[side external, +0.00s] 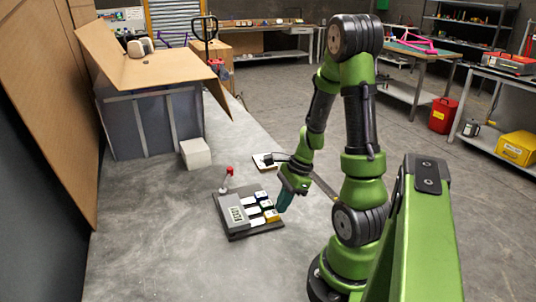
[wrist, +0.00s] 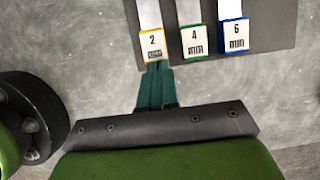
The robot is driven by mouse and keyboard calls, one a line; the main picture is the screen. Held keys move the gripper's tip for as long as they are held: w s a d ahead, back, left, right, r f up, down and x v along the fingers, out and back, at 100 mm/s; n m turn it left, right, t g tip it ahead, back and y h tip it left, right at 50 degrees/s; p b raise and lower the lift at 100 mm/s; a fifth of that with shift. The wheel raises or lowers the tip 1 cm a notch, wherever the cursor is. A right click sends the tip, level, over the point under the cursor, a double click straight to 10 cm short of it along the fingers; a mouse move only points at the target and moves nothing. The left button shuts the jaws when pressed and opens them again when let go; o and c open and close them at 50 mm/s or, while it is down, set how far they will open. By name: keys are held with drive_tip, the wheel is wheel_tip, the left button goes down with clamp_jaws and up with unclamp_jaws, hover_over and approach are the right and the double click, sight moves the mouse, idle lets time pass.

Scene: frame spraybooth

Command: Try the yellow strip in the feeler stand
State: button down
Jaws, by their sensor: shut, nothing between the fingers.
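The yellow strip (wrist: 151,43) is a pale strip with a yellow-edged tab marked 2. In the side view its yellow tab (side external: 272,215) is at the front right of the dark grey board (side external: 241,233), beside the green and blue strips. A green-edged strip marked 4 mm (wrist: 195,41) and a blue-edged strip marked 6 mm (wrist: 235,37) lie to its right in the wrist view. My gripper (wrist: 156,66) is shut and empty, its teal fingertips right at the yellow tab's near edge. Whether they touch it is unclear. My gripper (side external: 282,208) also shows low beside the board in the side view.
A small red-topped lever (side external: 229,171) stands behind the board. A white block (side external: 195,153) is farther back, near a large cardboard-topped box (side external: 150,118). A flat pale item (side external: 264,160) lies behind my arm. Bare grey surface lies left of and in front of the board.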

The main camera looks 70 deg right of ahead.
drive_tip(key=shift+w+a, duration=0.25)
drive_tip(key=shift+a, duration=0.05)
drive_tip(key=shift+s+d, duration=0.25)
drive_tip(key=shift+d, duration=0.05)
drive_tip(key=s+d, duration=0.1)
drive_tip(key=s+d+r, duration=0.1)
drive_tip(key=shift+s+d+r, duration=0.15)
drive_tip(key=shift+s+d, duration=0.2)
drive_tip(key=v, duration=0.8)
drive_tip(key=shift+s+d+r, duration=0.2)
drive_tip(key=shift+s+r, duration=0.05)
drive_tip(key=shift+s, duration=0.05)
